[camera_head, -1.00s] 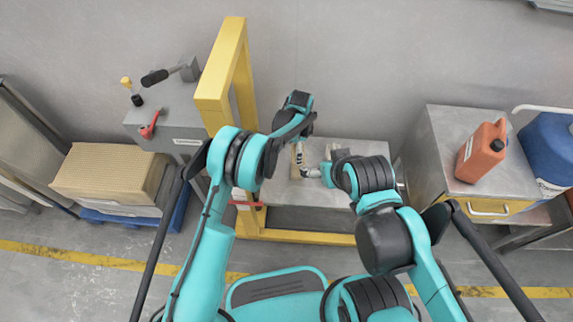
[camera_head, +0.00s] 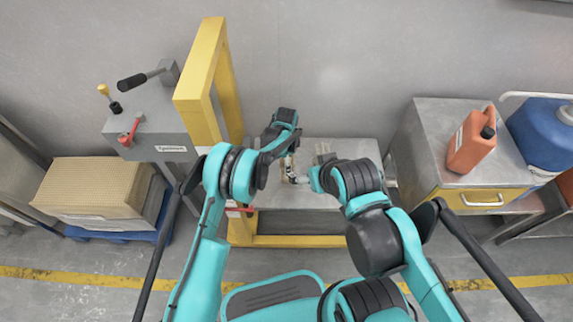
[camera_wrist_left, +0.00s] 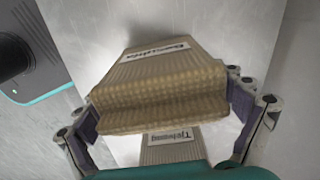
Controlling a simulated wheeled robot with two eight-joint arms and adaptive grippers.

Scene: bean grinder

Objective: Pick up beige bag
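The beige bag (camera_wrist_left: 160,72), ridged and with a white label, fills the middle of the left wrist view. My left gripper (camera_wrist_left: 164,112) has its purple finger pads against the bag's two sides and looks shut on it. In the head view my left gripper (camera_head: 290,168) is low over the metal table, and the bag is mostly hidden there. Another labelled beige bag (camera_wrist_left: 168,152) shows below the held one in the wrist view. My right gripper (camera_head: 304,181) is close beside the left one; its fingers are too small to read.
The metal table (camera_head: 350,155) is between a yellow frame (camera_head: 200,80) on the left and a grey cabinet (camera_head: 470,110) with an orange canister (camera_head: 472,140) on the right. A grey machine with levers (camera_head: 150,130) and a stacked carton (camera_head: 90,187) are farther left.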

